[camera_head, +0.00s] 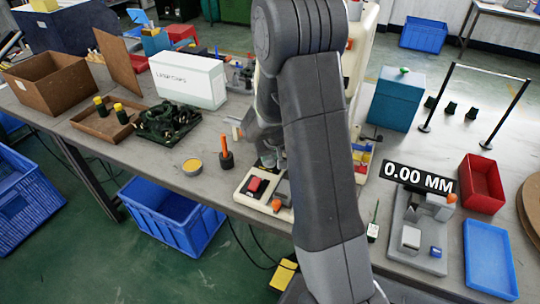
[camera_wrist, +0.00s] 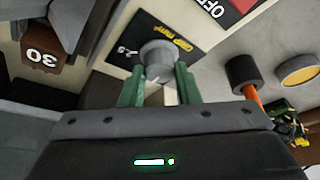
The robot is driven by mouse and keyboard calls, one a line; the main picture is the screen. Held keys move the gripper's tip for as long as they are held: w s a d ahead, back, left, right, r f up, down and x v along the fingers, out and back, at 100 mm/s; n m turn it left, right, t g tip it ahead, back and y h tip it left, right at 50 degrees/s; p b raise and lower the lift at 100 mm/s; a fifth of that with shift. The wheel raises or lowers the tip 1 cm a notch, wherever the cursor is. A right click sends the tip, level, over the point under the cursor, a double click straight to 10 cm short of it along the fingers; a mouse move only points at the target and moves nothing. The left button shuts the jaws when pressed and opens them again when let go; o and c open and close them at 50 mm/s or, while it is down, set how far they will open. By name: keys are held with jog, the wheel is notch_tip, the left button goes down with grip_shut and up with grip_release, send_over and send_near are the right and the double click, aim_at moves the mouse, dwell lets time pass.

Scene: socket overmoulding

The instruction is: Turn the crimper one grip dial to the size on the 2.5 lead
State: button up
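The crimper's grey grip dial (camera_wrist: 158,58) shows in the wrist view on a black plate with yellow "GRIP mm" lettering (camera_wrist: 176,42). A white "2.5" (camera_wrist: 128,51) is printed beside the dial. My gripper (camera_wrist: 160,75) has its two green fingers apart, one on each side of the dial. Whether they press on it cannot be told. In the head view the cream crimper base (camera_head: 243,197) with a red switch (camera_head: 257,185) is partly behind my arm, which hides the dial. I cannot make out the lead's size label.
A red OFF plate (camera_wrist: 228,8) and a brown block marked 30 (camera_wrist: 42,58) are near the dial. An orange-handled tool (camera_head: 225,150) stands left of the crimper. A grey device with a 0.00 MM display (camera_head: 418,175) and a blue tray (camera_head: 489,258) are at right.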

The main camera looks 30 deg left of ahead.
jog(key=shift+f+b, duration=0.15)
jog(key=shift+b, duration=0.45)
jog(key=m+b, duration=0.1)
jog(key=b, duration=0.2)
jog(key=shift+a+f+m+t, duration=0.1)
jog(key=shift+f+m+t, duration=0.1)
jog(key=shift+m+t, duration=0.15)
jog(key=m+h+b, duration=0.1)
jog(key=m+b, duration=0.2)
jog(key=b, duration=0.2)
jog(key=shift+a+f+t+b, duration=0.1)
jog(key=shift+t+b, duration=0.15)
jog(key=shift+b, duration=0.1)
jog(key=m+h+b, duration=0.1)
jog(key=b, duration=0.1)
jog(key=m+b, duration=0.2)
jog(key=shift+s+r+m+h, duration=0.1)
jog(key=shift+r+m+h, duration=0.15)
jog(key=shift+h, duration=0.15)
jog(key=shift+a+r+m+h+b, duration=0.15)
jog(key=shift+m+h+b, duration=0.7)
jog(key=shift+m, duration=0.95)
jog(key=o, duration=1)
jog(key=shift+r, duration=0.15)
